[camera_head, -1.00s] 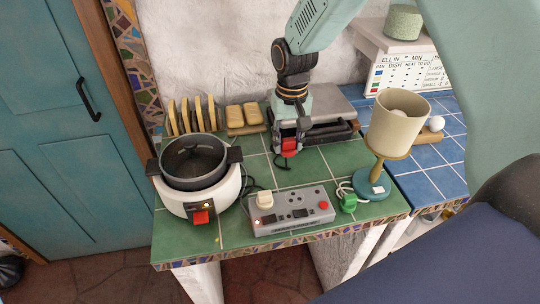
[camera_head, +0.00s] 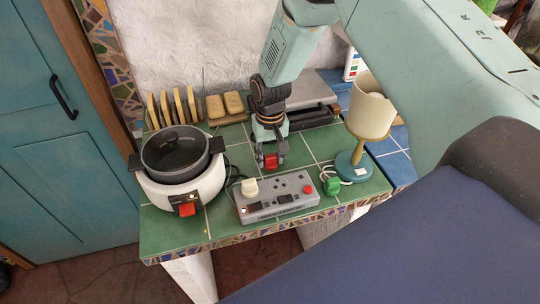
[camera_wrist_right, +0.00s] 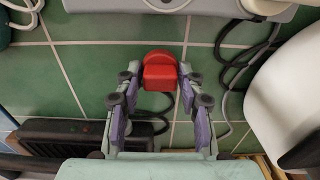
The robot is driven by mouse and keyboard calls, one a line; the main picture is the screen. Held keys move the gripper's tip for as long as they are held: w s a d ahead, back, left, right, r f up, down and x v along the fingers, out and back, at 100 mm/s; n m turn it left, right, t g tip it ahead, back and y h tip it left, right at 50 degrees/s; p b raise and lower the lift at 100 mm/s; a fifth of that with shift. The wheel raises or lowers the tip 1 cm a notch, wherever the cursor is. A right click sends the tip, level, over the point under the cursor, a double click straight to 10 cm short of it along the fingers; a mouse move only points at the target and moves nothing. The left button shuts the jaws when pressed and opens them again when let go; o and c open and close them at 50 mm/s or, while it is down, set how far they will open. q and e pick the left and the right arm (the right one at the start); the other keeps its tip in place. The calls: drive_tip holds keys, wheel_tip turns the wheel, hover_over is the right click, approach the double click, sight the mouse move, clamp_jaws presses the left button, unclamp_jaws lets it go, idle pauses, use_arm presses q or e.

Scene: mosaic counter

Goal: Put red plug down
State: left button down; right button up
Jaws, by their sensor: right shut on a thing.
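The red plug (camera_head: 270,161) is between the fingers of my right gripper (camera_head: 270,162), which is shut on it, just behind the grey power strip (camera_head: 277,197). In the right wrist view the red plug (camera_wrist_right: 159,73) sits between the two fingertips (camera_wrist_right: 159,86), over green tiles. Its black cord runs below it. I cannot tell if the plug touches the counter. My left gripper is not in view.
A white plug (camera_head: 250,187) sits in the power strip's left end. A green plug (camera_head: 332,187) lies right of the strip by the lamp (camera_head: 367,118). The white cooker (camera_head: 183,177) with a grey pot is at left. A grill (camera_head: 312,92) stands behind.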

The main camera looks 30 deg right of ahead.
sight(271, 155)
drive_tip(key=shift+f, duration=0.15)
drive_tip(key=o, duration=0.8)
drive_tip(key=shift+c, duration=0.2)
drive_tip(key=o, duration=0.4)
drive_tip(key=shift+s, duration=0.1)
drive_tip(key=shift+r, duration=0.2)
wheel_tip(271, 155, up, 12)
drive_tip(key=shift+f, duration=0.1)
